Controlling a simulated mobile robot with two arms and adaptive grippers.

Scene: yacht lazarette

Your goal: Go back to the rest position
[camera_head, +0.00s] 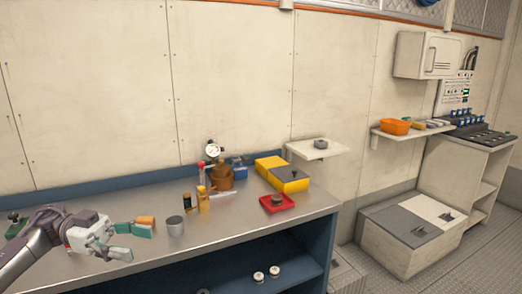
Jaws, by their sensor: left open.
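My left gripper (139,243) is at the lower left of the head view, over the front left part of the metal workbench (240,213). Its teal-padded fingers point right and are spread apart, with nothing between them. A small orange piece (146,219) shows just behind its upper finger; I cannot tell whether they touch. A grey cup (175,227) stands to the right of the fingertips, apart from them. My right gripper is not in view.
A brown pot (222,177), a pressure gauge (213,149) and small bottles stand mid-bench. A yellow case (289,180) and red tray (277,203) are at the right. Wall shelves (318,150) and a floor chest (405,240) lie beyond. The bench front is mostly clear.

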